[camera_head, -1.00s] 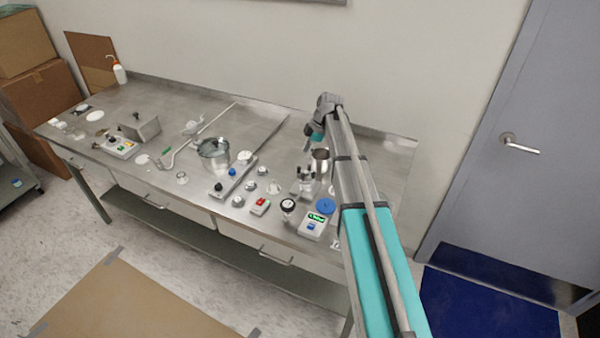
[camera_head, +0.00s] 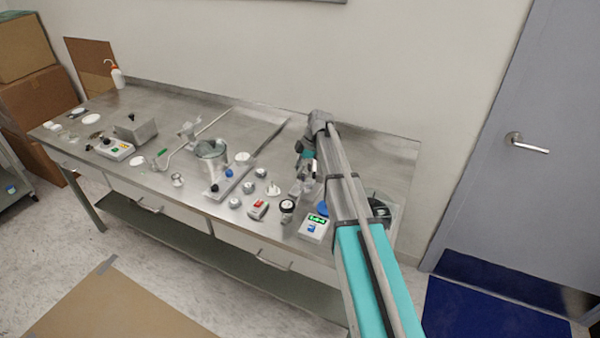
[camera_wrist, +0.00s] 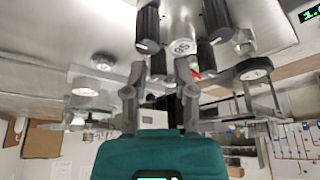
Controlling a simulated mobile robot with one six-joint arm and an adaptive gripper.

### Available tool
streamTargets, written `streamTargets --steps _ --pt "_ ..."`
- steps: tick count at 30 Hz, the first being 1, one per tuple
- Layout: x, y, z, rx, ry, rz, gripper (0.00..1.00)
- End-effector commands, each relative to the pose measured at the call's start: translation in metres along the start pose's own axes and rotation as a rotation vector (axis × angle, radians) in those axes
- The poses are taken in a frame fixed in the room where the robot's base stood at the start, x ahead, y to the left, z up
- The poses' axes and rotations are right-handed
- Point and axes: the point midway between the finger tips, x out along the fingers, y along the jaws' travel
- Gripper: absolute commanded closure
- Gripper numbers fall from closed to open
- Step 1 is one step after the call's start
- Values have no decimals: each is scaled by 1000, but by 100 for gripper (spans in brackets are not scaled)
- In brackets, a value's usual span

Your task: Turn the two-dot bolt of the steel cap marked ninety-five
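The steel cap (camera_wrist: 178,15), marked 95, fills the top middle of the wrist view. Several black ribbed bolts stand around the mark, such as one at upper left (camera_wrist: 147,28) and one at right (camera_wrist: 217,18). Their dots are too small to tell apart. My gripper (camera_wrist: 160,68) is open, its two grey fingers on either side of the near-left black bolt (camera_wrist: 158,64). I cannot tell whether they touch it. In the head view my gripper (camera_head: 307,172) points down over the right part of the bench, and my arm hides most of the cap.
The bench's back middle is mostly clear.

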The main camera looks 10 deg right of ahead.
Motion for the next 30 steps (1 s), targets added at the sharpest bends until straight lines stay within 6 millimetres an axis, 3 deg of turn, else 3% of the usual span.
streamTargets --steps 15,21,25,26,30 --pt "6 0 0 0 0 0 65" --pt "6 0 0 0 0 -1 100" --pt "6 0 0 0 0 -1 100" --pt "3 0 8 2 0 -1 100" --pt "6 -1 1 3 -2 -1 100"
